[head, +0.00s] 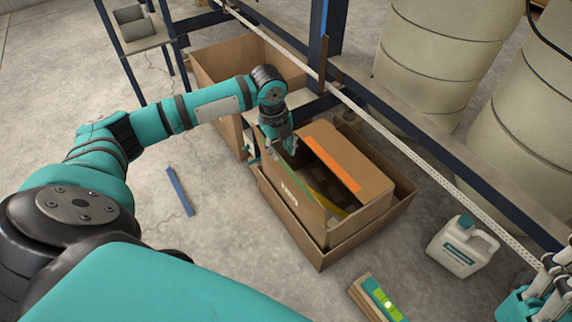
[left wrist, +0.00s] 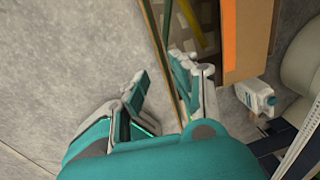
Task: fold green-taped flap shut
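An open cardboard box (head: 377,203) sits inside a larger, shallow cardboard tray (head: 325,257). The green-taped flap (head: 288,188) stands up along the box's left side, with a thin green strip on its upper edge. In the left wrist view its edge (left wrist: 157,38) runs between my fingers. My left gripper (head: 272,148) is at the flap's far upper corner. Its fingers are apart in the left wrist view (left wrist: 162,84), one on each side of the edge; I cannot tell whether they touch it. My right gripper (head: 549,283) is partly in view at the lower right, its fingers unclear.
An orange-taped flap (head: 333,164) is on the box's right side. A taller carton (head: 215,68) and a dark blue frame (head: 329,40) stand behind. A white jug (head: 462,246) and large beige drums (head: 428,60) are on the right. The floor at left is mostly clear.

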